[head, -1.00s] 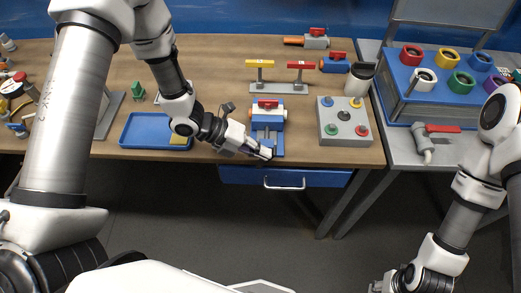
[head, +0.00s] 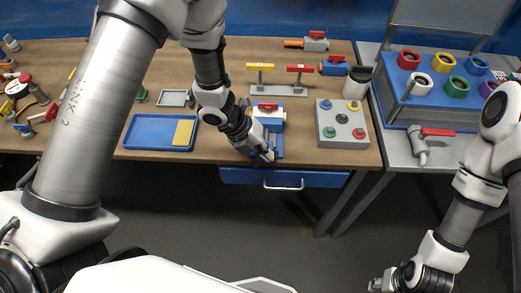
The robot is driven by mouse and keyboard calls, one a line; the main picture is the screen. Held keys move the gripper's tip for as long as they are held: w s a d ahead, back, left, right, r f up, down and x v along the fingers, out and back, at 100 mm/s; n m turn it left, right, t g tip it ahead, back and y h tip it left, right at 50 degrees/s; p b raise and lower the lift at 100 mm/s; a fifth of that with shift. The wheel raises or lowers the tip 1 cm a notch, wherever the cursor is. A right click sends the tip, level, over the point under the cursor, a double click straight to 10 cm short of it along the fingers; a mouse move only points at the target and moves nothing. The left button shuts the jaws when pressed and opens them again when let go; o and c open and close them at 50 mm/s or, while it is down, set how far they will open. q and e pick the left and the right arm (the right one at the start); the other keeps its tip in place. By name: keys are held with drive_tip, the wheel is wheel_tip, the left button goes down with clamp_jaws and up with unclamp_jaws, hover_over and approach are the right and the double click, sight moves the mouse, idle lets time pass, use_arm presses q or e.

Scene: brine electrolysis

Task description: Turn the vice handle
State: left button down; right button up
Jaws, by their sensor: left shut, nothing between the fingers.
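The blue vice (head: 277,146) stands at the front edge of the wooden bench. A light-coloured valve with a red lever (head: 267,106) sits in its top. My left gripper (head: 267,157) is shut with nothing held, at the front left of the vice, close to its front end. The vice handle is hidden or too small to make out behind the gripper, and I cannot tell whether they touch. My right gripper (head: 377,285) is low at the bottom of the view, away from the bench; its fingers are too small to read.
A blue tray (head: 151,132) with a yellow pad (head: 183,132) lies left of the vice. A grey button box (head: 326,133) stands to its right. Behind is a rack with yellow and red handles (head: 280,90). A blue drawer (head: 330,179) hangs below the bench edge.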

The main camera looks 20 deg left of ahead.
use_arm(q)
drive_tip(key=shift+s+d+f+y, duration=0.2)
drive_tip(key=shift+f+y, duration=0.15)
drive_tip(key=shift+y, duration=0.05)
idle(1.4)
idle(0.7)
